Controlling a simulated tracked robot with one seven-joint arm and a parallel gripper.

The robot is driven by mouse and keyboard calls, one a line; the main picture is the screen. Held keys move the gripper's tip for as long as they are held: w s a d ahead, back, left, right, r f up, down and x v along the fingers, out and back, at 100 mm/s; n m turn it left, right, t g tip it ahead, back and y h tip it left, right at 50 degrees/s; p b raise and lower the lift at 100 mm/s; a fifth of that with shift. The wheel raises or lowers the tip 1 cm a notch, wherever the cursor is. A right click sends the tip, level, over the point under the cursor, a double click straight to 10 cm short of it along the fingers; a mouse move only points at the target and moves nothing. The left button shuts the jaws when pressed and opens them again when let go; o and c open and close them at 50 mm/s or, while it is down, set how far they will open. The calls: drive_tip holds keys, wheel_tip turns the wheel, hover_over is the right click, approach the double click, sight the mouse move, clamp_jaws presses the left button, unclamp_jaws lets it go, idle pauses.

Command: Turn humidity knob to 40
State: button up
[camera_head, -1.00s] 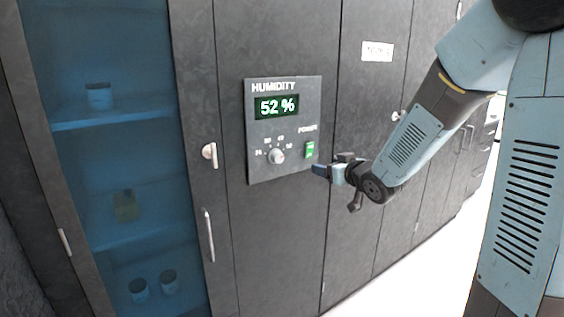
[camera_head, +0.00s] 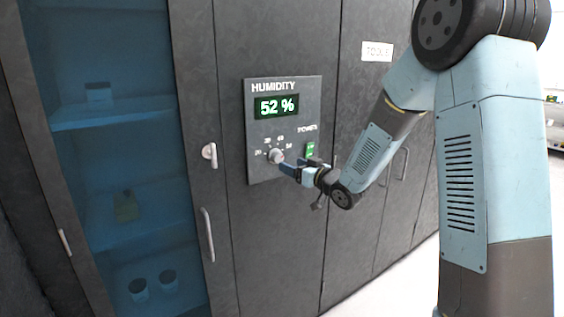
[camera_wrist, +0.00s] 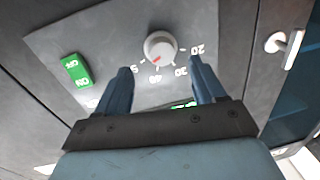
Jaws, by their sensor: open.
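The humidity knob (camera_head: 276,156) is a small round light-grey dial on the grey humidity panel (camera_head: 262,172), with a numbered scale around it. The panel's display (camera_head: 276,107) reads 52 %. In the wrist view the knob (camera_wrist: 160,47) has a red pointer mark aimed between the 40 and the number beside it, partly hidden by a finger. My gripper (camera_head: 285,166) is close to the knob from the lower right in the head view. In the wrist view my gripper (camera_wrist: 160,82) is open, its blue fingers apart, with the knob beyond and between the tips, not clasped.
A green power switch (camera_head: 310,150) sits right of the knob, near my gripper; it also shows in the wrist view (camera_wrist: 76,70). A cabinet lock handle (camera_head: 210,153) and a glass-fronted cabinet (camera_head: 120,120) stand to the left.

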sight(279, 159)
drive_tip(key=shift+x, duration=3.2)
drive_tip(key=c, duration=1)
drive_tip(key=n, duration=0.4)
drive_tip(key=shift+a, duration=0.1)
drive_tip(key=n, duration=0.4)
drive_tip(key=shift+s+r+h, duration=0.1)
drive_tip(key=shift+h, duration=0.3)
drive_tip(key=shift+n, duration=0.3)
drive_tip(key=shift+c, duration=0.2)
